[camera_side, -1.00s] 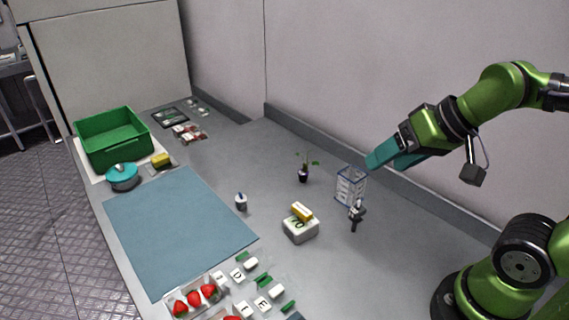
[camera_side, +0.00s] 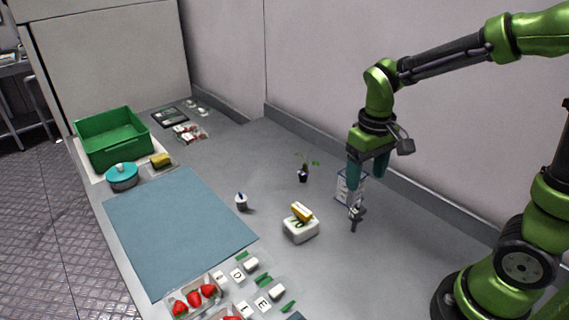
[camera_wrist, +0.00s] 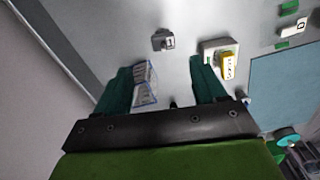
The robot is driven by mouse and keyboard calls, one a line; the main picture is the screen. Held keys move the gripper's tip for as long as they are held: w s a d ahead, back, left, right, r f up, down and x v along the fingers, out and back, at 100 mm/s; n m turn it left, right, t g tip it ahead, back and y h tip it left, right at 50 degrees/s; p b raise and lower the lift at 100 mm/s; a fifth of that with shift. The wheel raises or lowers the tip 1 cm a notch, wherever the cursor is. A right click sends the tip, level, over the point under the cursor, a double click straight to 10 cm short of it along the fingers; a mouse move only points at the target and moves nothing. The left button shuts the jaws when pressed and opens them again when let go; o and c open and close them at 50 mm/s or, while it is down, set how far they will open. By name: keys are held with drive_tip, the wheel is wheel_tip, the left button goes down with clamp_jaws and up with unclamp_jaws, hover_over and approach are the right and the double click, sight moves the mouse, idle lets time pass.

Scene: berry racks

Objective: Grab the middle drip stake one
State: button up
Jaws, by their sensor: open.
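No drip stake can be told apart for certain. A clear rack-like holder with blue edges and pale markings (camera_side: 344,190) stands on the grey bench; it also shows in the wrist view (camera_wrist: 146,84), beside the left finger. A small dark grey upright item (camera_side: 355,216) stands just in front of it, and shows at the top of the wrist view (camera_wrist: 163,40). My gripper (camera_side: 367,184) points down with teal fingers apart, over and just behind the holder, partly overlapping it. In the wrist view the gripper (camera_wrist: 160,68) is open, with nothing clearly held.
A white box (camera_side: 300,230) with a yellow block on top (camera_side: 302,211) stands left of the holder. A potted seedling (camera_side: 303,173) stands behind, a small white bottle (camera_side: 241,203) further left. A blue mat (camera_side: 175,230), strawberry tray (camera_side: 194,298) and green crate (camera_side: 113,138) lie left. The wall is close behind.

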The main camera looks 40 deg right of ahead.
sight(358, 209)
wheel_tip(358, 209, down, 7)
drive_tip(key=shift+f, duration=0.15)
drive_tip(key=shift+a+f, duration=0.15)
drive_tip(key=shift+f, duration=1.2)
drive_tip(key=shift+a+f, duration=0.15)
drive_tip(key=shift+f, duration=1.2)
drive_tip(key=c, duration=1)
